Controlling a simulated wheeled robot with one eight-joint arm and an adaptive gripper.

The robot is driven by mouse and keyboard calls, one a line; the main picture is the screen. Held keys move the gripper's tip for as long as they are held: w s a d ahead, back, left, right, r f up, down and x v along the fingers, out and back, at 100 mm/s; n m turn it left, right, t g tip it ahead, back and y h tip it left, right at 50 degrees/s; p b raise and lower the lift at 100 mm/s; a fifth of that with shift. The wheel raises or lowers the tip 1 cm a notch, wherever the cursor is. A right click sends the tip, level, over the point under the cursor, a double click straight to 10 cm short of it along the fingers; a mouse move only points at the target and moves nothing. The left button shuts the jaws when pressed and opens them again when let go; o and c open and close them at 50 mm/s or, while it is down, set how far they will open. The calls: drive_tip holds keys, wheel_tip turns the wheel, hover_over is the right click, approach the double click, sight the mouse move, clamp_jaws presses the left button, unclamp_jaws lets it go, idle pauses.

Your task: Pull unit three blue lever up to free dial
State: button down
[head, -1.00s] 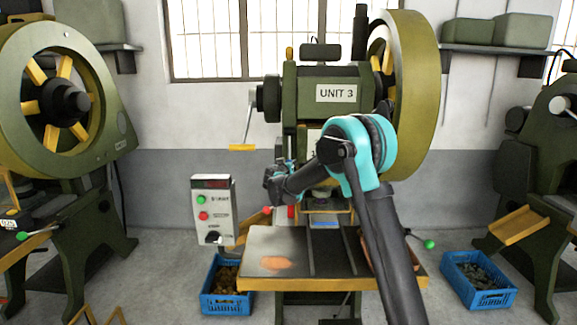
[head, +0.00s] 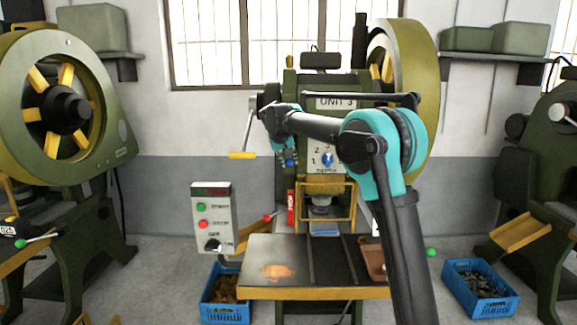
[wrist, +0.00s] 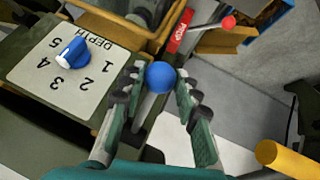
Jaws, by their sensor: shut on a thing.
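The press marked UNIT 3 (head: 336,103) stands in the middle of the head view. Its blue lever's round knob (wrist: 161,77) sits between the fingertips of my gripper (wrist: 160,90) in the wrist view. My gripper is shut on this knob. In the head view my gripper (head: 287,155) is at the left side of the press front, and the lever is mostly hidden. The blue depth dial (head: 327,160) is on a white numbered plate just right of the gripper. The dial also shows in the wrist view (wrist: 68,52), apart from the fingers.
A crank with a yellow handle (head: 242,155) hangs left of the gripper. A red-ended lever (head: 268,217) sticks out below. A control box (head: 212,217) stands left of the press table (head: 262,250). Blue crates (head: 226,313) stand on the floor either side.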

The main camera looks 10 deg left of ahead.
drive_tip(key=shift+s+r, duration=0.15)
drive_tip(key=shift+r, duration=0.65)
drive_tip(key=c, duration=1.1)
unclamp_jaws()
drive_tip(key=v, duration=1.2)
